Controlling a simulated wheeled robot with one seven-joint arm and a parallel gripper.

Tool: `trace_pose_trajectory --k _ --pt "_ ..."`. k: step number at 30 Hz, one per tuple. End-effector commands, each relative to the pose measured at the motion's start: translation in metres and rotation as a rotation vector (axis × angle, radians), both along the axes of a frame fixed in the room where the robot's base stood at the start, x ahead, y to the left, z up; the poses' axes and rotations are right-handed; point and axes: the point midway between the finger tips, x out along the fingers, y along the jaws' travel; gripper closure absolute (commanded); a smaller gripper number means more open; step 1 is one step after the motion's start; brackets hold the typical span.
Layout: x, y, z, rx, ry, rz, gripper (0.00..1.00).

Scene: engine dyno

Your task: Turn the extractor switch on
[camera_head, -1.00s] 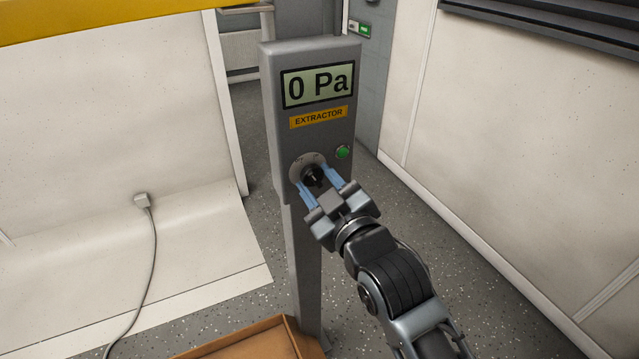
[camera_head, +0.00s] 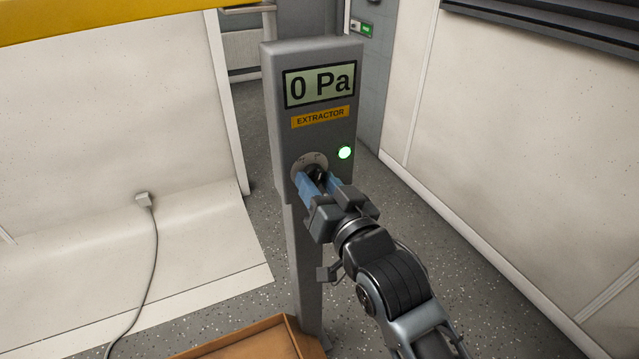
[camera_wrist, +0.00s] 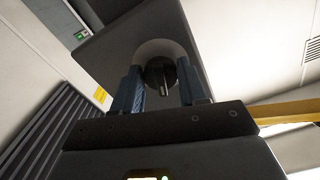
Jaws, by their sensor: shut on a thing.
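The grey extractor panel (camera_head: 315,125) stands on a post, with a display (camera_head: 319,85) reading "0 Pa" and a yellow "EXTRACTOR" label (camera_head: 320,117). A green lamp (camera_head: 344,153) on it is brightly lit. The black rotary switch (camera_head: 319,174) sits on a round grey plate (camera_head: 305,162) and is partly hidden by my fingers. My gripper (camera_head: 319,184) is shut on the switch knob, its blue fingers on either side. In the wrist view the knob (camera_wrist: 160,74) lies between the two fingers, and its grip bar is tilted relative to them.
An orange-brown tray (camera_head: 250,342) lies on the floor at the panel's foot. A white wall (camera_head: 520,130) stands at right. Speckled floor is open between post and wall.

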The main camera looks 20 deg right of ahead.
Motion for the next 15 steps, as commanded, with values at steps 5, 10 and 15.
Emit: trace_pose_trajectory --k 5,10,15 --pt "-0.0001 0.0004 0.0 0.112 0.001 -0.001 0.88" --pt "-0.0001 0.0004 0.0 0.185 0.001 -0.001 0.88" --pt "-0.0001 0.0009 0.0 0.225 0.001 -0.001 0.88"
